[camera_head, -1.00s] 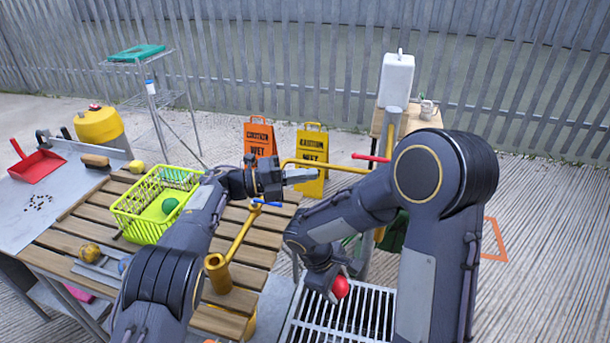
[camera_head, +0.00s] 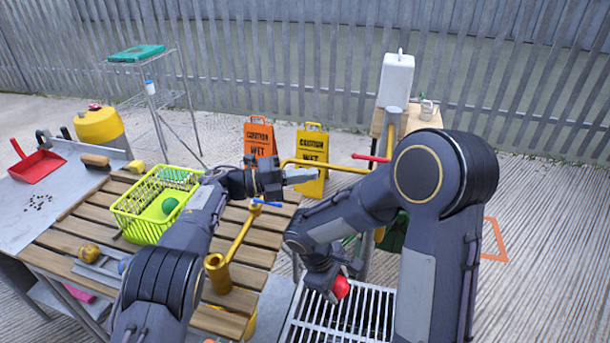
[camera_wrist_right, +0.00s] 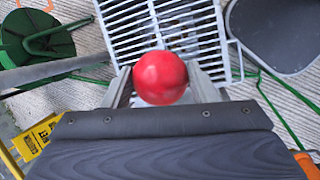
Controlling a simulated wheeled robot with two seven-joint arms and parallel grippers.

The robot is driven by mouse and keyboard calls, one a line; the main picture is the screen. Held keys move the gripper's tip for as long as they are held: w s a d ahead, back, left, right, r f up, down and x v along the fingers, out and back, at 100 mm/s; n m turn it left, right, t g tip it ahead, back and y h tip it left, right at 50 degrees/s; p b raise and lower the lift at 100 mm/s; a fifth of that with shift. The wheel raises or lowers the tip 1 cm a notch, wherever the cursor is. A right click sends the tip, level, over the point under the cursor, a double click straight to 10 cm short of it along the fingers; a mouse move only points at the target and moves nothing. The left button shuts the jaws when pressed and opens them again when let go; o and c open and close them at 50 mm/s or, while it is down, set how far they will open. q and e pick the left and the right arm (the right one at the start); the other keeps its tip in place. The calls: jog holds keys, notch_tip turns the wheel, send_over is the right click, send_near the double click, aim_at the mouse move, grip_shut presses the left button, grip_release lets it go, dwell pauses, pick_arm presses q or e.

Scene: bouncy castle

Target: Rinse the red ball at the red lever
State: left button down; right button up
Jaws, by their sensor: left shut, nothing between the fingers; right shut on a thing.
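The red ball (camera_head: 341,287) is between the fingers of my right gripper (camera_head: 334,291), held above the white floor grate. In the right wrist view the ball (camera_wrist_right: 160,77) sits between both fingers, with the grate behind it. The red lever (camera_head: 371,158) sticks out to the left at the yellow pipe (camera_head: 326,165), behind my right arm. The lever is higher than the ball and apart from it. My left gripper (camera_head: 302,176) is shut and empty, in front of the yellow caution sign. Part of the pipe's stand is hidden by my right arm.
The slatted table holds a green basket (camera_head: 150,228) with a green ball (camera_head: 170,206), and a yellow pipe with a blue lever (camera_head: 266,203). Caution signs (camera_head: 259,138) stand behind. The white grate (camera_head: 335,318) lies below my right gripper. A white canister (camera_head: 396,78) stands at the back.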

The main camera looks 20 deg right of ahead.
jog(key=a+r+p, duration=0.2)
jog(key=a+r, duration=0.2)
jog(key=a, duration=0.1)
jog(key=shift+p, duration=0.3)
dwell(1.1)
